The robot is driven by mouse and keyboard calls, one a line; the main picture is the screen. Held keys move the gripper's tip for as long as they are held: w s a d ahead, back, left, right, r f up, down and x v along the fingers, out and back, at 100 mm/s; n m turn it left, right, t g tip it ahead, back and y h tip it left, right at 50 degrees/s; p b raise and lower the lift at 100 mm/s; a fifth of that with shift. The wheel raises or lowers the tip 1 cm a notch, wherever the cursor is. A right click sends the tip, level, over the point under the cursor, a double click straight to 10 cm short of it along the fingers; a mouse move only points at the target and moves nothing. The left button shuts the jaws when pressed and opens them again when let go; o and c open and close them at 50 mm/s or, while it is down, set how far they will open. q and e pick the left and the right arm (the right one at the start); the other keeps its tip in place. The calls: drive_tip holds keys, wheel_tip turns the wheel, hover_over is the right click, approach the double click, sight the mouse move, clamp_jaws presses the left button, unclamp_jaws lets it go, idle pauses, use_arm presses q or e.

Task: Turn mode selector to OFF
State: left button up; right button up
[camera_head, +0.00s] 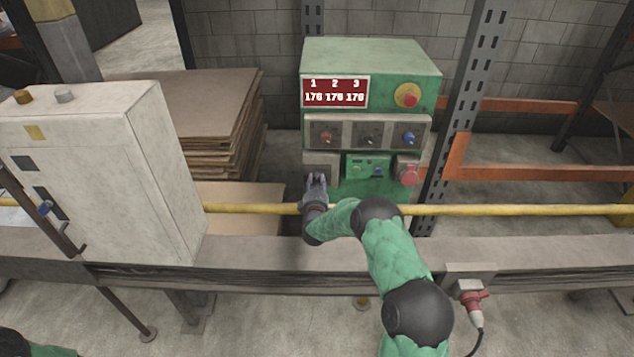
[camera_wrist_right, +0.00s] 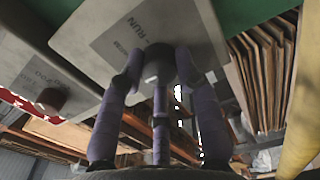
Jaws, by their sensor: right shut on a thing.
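The mode selector's grey plate (camera_head: 320,160) is at the lower left of the green control box (camera_head: 368,60). My right gripper (camera_head: 317,180) reaches up to it and hides its knob in the head view. In the right wrist view, the plate (camera_wrist_right: 125,40) carries the printed word RUN and other lettering that is partly hidden. The dark round knob (camera_wrist_right: 160,66) sits between the purple-grey fingers of my right gripper (camera_wrist_right: 163,75), which are shut on it. The knob's pointer direction cannot be read. My left gripper is out of view; only a green piece of my left arm shows at the lower left.
The box has a red display reading 176 three times (camera_head: 335,93), a red button on yellow (camera_head: 407,95), three knobs and a red socket (camera_head: 408,172). A yellow pipe (camera_head: 520,210) runs across in front. A white cabinet (camera_head: 150,170) stands left; stacked boards (camera_head: 190,110) lie behind.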

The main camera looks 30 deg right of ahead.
drive_tip(key=shift+w+a+r, duration=0.2)
drive_tip(key=shift+r, duration=0.2)
drive_tip(key=o, duration=1.1)
drive_tip(key=shift+w+a+f, duration=0.15)
drive_tip(key=shift+f, duration=0.05)
drive_tip(key=shift+o, duration=0.2)
drive_tip(key=shift+f, duration=0.1)
drive_tip(key=shift+s, duration=0.45)
drive_tip(key=v, duration=1.1)
drive_tip(key=shift+s+f, duration=0.1)
drive_tip(key=shift+s, duration=0.1)
